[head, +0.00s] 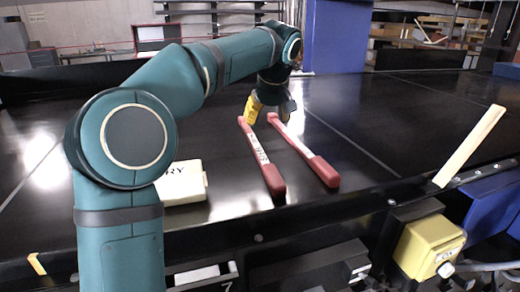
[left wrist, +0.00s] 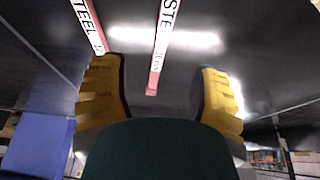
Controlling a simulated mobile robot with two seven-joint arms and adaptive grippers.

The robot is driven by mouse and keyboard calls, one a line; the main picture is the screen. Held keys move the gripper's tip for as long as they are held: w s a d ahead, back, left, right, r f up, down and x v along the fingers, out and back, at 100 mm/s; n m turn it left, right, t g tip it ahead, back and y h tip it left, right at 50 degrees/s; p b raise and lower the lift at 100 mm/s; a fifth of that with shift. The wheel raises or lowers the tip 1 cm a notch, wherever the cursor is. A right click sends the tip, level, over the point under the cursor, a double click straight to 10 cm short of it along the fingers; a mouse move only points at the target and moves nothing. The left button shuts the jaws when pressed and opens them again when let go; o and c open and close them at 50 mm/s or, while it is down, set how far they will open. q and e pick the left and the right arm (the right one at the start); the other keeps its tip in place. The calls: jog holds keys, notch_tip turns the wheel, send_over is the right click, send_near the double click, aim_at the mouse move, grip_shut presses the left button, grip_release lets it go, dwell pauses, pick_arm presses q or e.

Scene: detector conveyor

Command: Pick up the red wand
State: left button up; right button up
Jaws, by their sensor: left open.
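Two red wands with pale, lettered middles lie on the black conveyor in the head view, the left wand (head: 262,158) and the right wand (head: 305,150). Their far ends are close together. My left gripper (head: 270,107) has yellow fingertips and is open at these far ends, apparently empty. In the left wrist view, one lettered wand (left wrist: 161,45) lies ahead of the gap between the open fingers (left wrist: 158,88). The other wand (left wrist: 88,25) runs toward the left finger. I cannot tell which wand is which between the views. My right gripper is not seen.
A white block (head: 182,183) marked "RY" lies left of the wands, partly behind my arm. A pale wooden stick (head: 470,145) leans at the conveyor's right edge. A yellow box (head: 428,245) is mounted below that edge. A blue post (head: 335,35) stands behind.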

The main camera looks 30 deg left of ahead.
pick_arm(q)
jog(key=b, duration=0.2)
send_over(259, 152)
jog(key=d, duration=0.2)
jog(key=f, duration=0.5)
jog(key=s+f, duration=0.1)
jog(key=f, duration=0.1)
jog(key=shift+f, duration=0.25)
jog(key=x, duration=0.5)
jog(key=shift+s+a+f+b, duration=0.1)
jog(key=shift+a+b, duration=0.1)
jog(key=shift+b, duration=0.2)
grip_shut()
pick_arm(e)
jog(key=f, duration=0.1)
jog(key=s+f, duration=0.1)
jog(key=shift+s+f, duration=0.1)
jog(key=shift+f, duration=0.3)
